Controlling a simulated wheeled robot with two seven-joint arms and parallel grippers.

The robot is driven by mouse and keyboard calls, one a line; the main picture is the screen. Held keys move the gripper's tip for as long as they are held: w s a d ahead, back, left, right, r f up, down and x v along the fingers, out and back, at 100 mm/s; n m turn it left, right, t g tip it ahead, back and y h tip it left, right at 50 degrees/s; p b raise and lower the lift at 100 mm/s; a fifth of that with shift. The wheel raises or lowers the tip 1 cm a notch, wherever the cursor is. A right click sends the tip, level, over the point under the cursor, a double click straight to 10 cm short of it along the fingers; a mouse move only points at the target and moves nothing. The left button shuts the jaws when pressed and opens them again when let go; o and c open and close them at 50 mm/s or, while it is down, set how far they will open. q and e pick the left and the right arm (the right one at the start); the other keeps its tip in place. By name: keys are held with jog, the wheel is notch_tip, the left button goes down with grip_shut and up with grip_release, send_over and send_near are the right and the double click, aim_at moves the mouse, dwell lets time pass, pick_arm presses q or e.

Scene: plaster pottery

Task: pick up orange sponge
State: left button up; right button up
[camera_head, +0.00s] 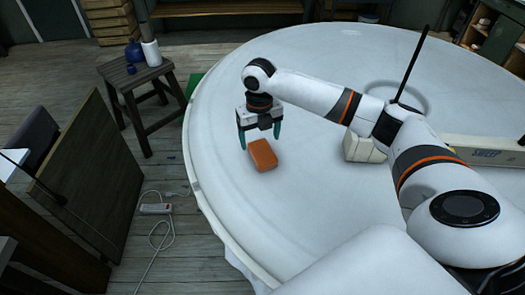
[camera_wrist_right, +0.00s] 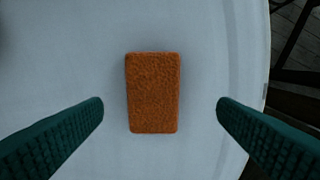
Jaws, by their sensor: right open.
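The orange sponge (camera_head: 263,155) lies flat on the round white table (camera_head: 330,230), toward its left side. My right gripper (camera_head: 259,138) is above the sponge in the head view, pointing down, with its green fingers spread. In the right wrist view the sponge (camera_wrist_right: 153,92) is an upright rectangle between the two open fingers, in the middle of the gap (camera_wrist_right: 160,103). Neither finger touches it there. My left gripper is not in view.
A white block (camera_head: 362,148) and a long pale box (camera_head: 485,151) are on the table to the right, partly behind my arm. A wooden stool (camera_head: 138,78) with blue and white vessels stands left of the table. The table around the sponge is clear.

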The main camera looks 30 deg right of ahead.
aim_at(263, 150)
jog(key=shift+f, duration=0.55)
jog(key=shift+w+d+f, duration=0.1)
jog(key=shift+d+f, duration=0.05)
jog(key=shift+f, duration=0.1)
jog(key=f, duration=0.1)
jog(key=f+p, duration=0.1)
jog(key=f, duration=0.1)
jog(key=f+p, duration=0.1)
jog(key=shift+d+f, duration=0.15)
jog(key=shift+d, duration=0.1)
jog(key=shift+f, duration=0.45)
jog(key=c, duration=1.1)
jog(key=shift+o, duration=0.2)
notch_tip(263, 150, up, 10)
jog(key=shift+r+b, duration=0.1)
jog(key=shift+b, duration=1)
jog(key=o, duration=0.4)
jog(key=shift+c, duration=1.4)
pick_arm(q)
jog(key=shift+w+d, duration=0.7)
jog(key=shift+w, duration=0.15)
pick_arm(e)
jog(key=shift+c, duration=0.2)
